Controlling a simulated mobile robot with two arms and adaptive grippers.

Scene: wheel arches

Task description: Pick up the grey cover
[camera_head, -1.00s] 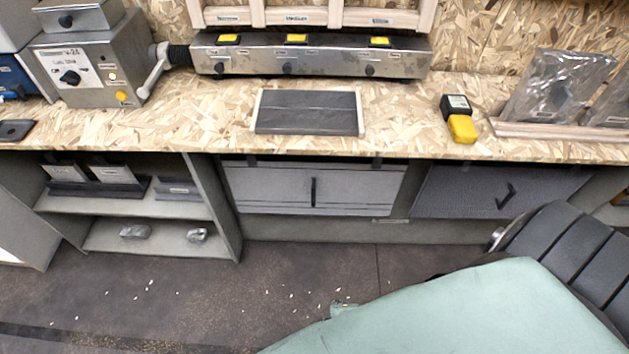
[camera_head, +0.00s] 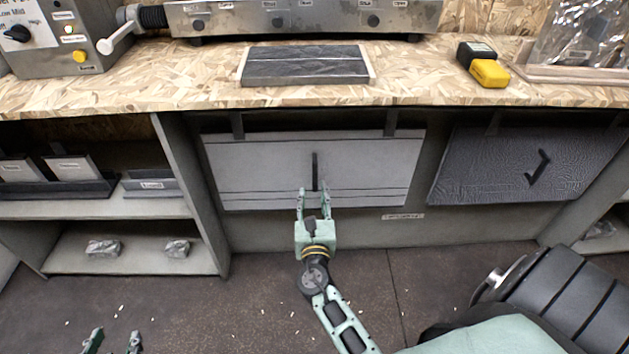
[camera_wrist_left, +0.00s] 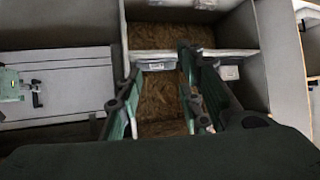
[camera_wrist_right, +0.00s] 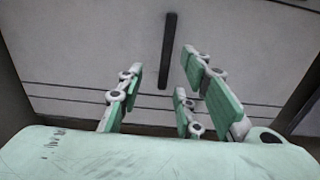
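The grey cover (camera_head: 255,172) is a light grey panel hanging upright under the bench, with a vertical black bar handle (camera_head: 315,170) in its middle. My right gripper (camera_head: 314,194) is open in front of it, its fingertips around the handle's lower end. In the right wrist view the handle (camera_wrist_right: 168,50) stands between the spread fingers (camera_wrist_right: 160,75) and beyond them; contact cannot be told. The cover shows at the left of the left wrist view (camera_wrist_left: 70,85). My left gripper (camera_head: 112,342) is open and empty, low at the left, facing the shelves.
A darker textured panel (camera_head: 480,180) with a tilted black handle hangs to the right. Open shelves (camera_head: 130,206) holding small items stand left. The bench top (camera_head: 150,88) carries a dark plate (camera_head: 305,65) and a yellow-black device (camera_head: 488,70). A dark ribbed object (camera_head: 545,300) is at lower right.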

